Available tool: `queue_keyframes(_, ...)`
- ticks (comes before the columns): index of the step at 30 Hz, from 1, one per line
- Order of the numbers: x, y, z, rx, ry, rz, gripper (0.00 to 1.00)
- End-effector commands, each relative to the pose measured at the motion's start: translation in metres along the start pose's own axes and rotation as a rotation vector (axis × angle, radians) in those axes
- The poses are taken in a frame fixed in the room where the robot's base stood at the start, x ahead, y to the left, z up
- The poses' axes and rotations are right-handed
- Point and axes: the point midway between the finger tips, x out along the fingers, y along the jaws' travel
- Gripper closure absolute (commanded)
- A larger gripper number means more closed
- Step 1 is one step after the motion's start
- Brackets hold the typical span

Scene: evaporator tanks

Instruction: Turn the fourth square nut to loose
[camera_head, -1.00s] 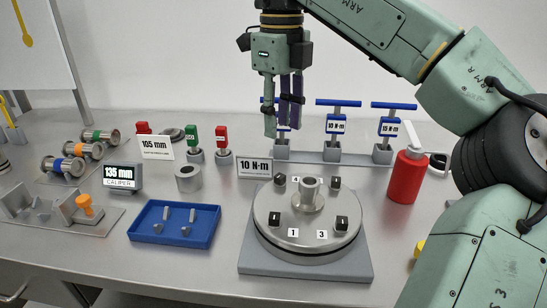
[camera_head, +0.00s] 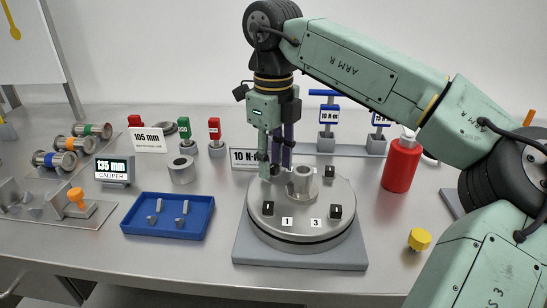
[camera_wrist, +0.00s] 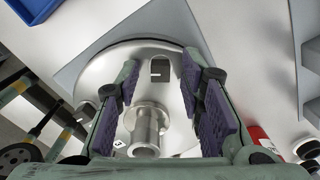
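A round metal flange (camera_head: 300,232) with a central hub (camera_head: 303,180) stands on a grey square base. Dark square nuts sit on it: front left (camera_head: 268,208), front right (camera_head: 336,212) and back right (camera_head: 330,172). Labels 1 and 3 face the front. My gripper (camera_head: 275,166) points down over the back-left part of the flange and hides what is there. In the wrist view my gripper (camera_wrist: 165,80) is open, with a dark nut (camera_wrist: 160,70) showing between its fingers. A gap shows on both sides. Which number this nut carries is not readable.
A 10 N·m sign (camera_head: 243,158) and blue-handled torque tools (camera_head: 327,115) stand behind the flange. A red bottle (camera_head: 401,165) stands at right. A yellow piece (camera_head: 419,239) lies at front right. A blue tray (camera_head: 168,229) with small metal parts is at left.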

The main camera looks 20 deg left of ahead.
Motion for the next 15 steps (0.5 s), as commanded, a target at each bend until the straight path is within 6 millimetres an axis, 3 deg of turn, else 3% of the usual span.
queue_keyframes(2,-0.0001,-0.0001,0.0,0.0,0.0,0.0,0.65)
queue_keyframes(15,-0.0004,0.0,-0.0001,0.0,0.001,0.0,0.94)
